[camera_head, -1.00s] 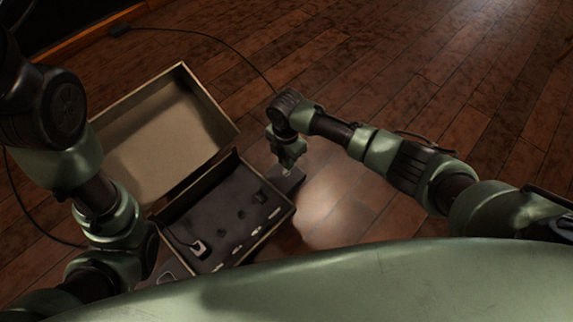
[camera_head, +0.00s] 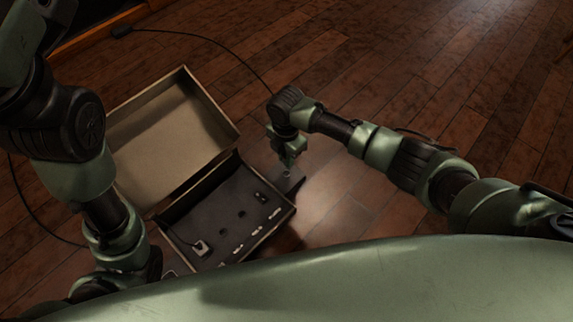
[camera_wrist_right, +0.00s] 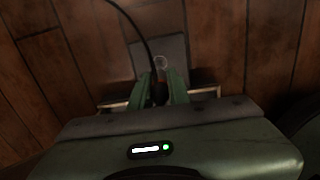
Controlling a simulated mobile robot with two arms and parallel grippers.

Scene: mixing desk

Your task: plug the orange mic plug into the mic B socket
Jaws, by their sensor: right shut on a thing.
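My right gripper (camera_head: 290,163) hangs over a small dark grey block (camera_head: 291,184) on the floor, right of the open case. In the right wrist view, my right gripper (camera_wrist_right: 161,88) is shut on a dark reddish piece, the orange mic plug (camera_wrist_right: 160,94), mostly hidden by the fingers. A black cable runs from it up and left. The case panel (camera_head: 214,213) has several dark round sockets and white labels along its near edge; I cannot read which is mic B.
A plug (camera_head: 202,247) with a dark cable sits at the panel's left part. The case lid (camera_head: 165,145) stands open behind the panel. A black cable (camera_head: 215,41) lies across the floor. Wooden floor (camera_head: 400,70) beyond is clear.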

